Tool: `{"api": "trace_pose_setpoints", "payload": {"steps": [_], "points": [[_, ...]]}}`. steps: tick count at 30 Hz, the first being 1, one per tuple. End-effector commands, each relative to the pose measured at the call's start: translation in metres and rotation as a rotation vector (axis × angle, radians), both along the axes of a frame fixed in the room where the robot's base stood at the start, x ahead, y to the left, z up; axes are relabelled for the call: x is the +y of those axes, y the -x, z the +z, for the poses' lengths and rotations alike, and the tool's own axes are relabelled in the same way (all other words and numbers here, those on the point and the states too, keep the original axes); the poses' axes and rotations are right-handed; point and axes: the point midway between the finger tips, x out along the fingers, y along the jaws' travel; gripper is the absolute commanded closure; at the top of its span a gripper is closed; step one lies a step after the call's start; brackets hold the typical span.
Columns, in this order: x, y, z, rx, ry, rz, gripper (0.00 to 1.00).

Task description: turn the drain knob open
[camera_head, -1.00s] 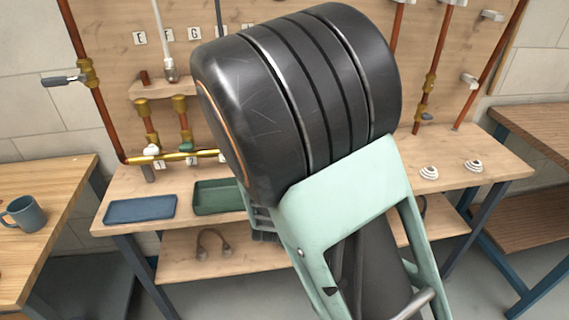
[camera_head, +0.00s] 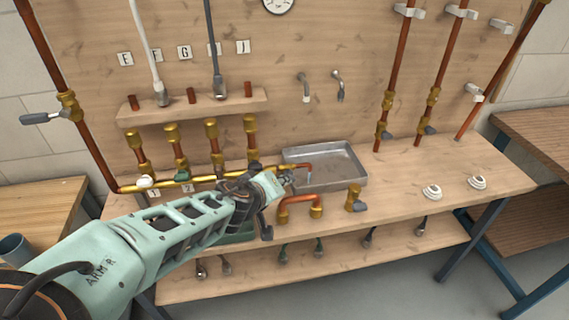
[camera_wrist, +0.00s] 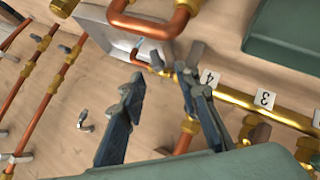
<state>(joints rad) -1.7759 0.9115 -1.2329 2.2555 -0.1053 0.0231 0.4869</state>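The long brass manifold (camera_head: 210,178) runs along the back of the bench. A short copper spout (camera_head: 304,166) leads from its right end over a metal basin (camera_head: 345,180). A small grey knob (camera_head: 287,178) sits near that joint; it seems to be the drain knob, and its setting is hard to read. My gripper (camera_head: 277,187) is close to the knob. The wrist view shows the gripper (camera_wrist: 162,84) open, its dark fingers apart and holding nothing; contact cannot be told.
A copper U-shaped pipe (camera_head: 300,203) and a brass valve (camera_head: 355,200) stand on the bench in front of the basin. Brass valves (camera_head: 212,130) rise behind the manifold. The bench's right side holds two white fittings (camera_head: 432,191).

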Motion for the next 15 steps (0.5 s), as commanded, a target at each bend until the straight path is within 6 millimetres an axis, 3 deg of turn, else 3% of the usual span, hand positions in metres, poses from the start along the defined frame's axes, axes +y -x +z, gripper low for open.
{"api": "trace_pose_setpoints", "payload": {"steps": [6,15], "points": [[0.000,0.000,0.011,-0.043,0.036,0.001,0.70],[-0.009,-0.026,-0.008,-0.042,0.037,-0.003,0.70]]}}
